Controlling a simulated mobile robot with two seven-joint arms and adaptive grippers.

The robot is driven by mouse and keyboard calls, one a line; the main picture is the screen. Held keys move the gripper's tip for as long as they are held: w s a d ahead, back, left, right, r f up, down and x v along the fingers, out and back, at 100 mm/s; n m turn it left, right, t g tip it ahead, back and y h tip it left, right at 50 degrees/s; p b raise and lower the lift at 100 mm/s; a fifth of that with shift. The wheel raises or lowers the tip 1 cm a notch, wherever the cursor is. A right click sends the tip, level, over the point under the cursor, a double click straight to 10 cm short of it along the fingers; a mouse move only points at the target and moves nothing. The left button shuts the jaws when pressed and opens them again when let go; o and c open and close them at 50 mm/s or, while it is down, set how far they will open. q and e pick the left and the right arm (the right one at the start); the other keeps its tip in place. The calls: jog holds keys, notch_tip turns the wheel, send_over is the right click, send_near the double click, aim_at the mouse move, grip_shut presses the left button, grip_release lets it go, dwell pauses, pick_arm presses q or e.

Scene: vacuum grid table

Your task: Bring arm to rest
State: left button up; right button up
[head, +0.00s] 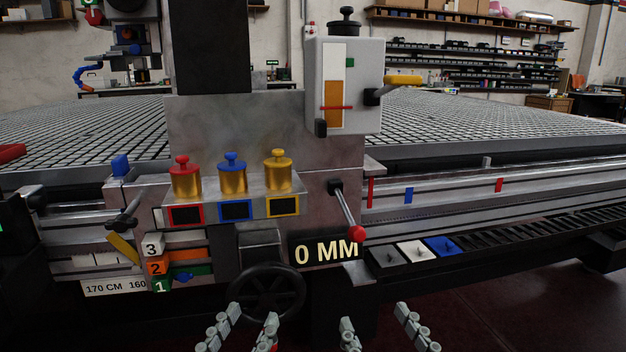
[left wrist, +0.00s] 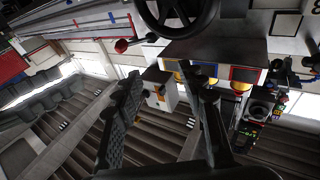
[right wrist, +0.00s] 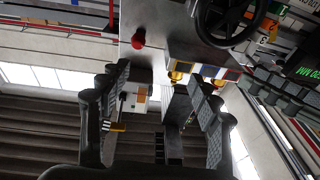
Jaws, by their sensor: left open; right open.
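My left gripper (head: 238,322) is open and empty at the bottom of the head view, below the black handwheel (head: 266,291). My right gripper (head: 374,324) is open and empty at the bottom, to the right of the handwheel. In the left wrist view the fingers of my left gripper (left wrist: 168,90) are spread with nothing between them. In the right wrist view the fingers of my right gripper (right wrist: 160,95) are also apart and empty. Both grippers stand in front of the machine, apart from its controls in the head view.
The machine carries red, blue and yellow knobs (head: 231,173), a lever with a red ball (head: 357,233) and a "0 MM" display (head: 326,252). Numbered blocks (head: 155,268) are at left. A rail with coloured tiles (head: 414,252) runs right. The grid table (head: 500,122) lies behind. Dark floor is clear at lower right.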

pick_arm(q)
jog(key=a+f+g+y+p, duration=0.2)
jog(key=a+f+g+p, duration=0.15)
jog(key=f, duration=0.45)
jog(key=a+f+g+y+p, duration=0.2)
jog(key=a+f+g, duration=0.15)
jog(key=f, duration=0.45)
pick_arm(e)
jog(key=d+f+g+h, duration=0.2)
jog(key=d+f+g, duration=0.15)
jog(key=f, duration=0.45)
jog(key=d+f+g+h, duration=0.2)
jog(key=d+f+g, duration=0.15)
jog(key=f, duration=0.45)
pick_arm(q)
jog(key=s+a+f+n+g+y+p, duration=0.2)
jog(key=s+a+f+g+y+p, duration=0.1)
jog(key=s+a+f+g, duration=0.6)
jog(key=s+a+f+p, duration=0.1)
jog(key=s+a+f, duration=0.1)
jog(key=s+f, duration=0.2)
jog(key=shift+s+y, duration=0.25)
jog(key=shift+y, duration=0.05)
pick_arm(e)
jog(key=s+d+f+m+g+h, duration=0.2)
jog(key=s+d+f+g+h, duration=0.1)
jog(key=s+d+f+g, duration=0.6)
jog(key=s+d+f, duration=0.2)
jog(key=s+f, duration=0.2)
jog(key=shift+s+h, duration=0.3)
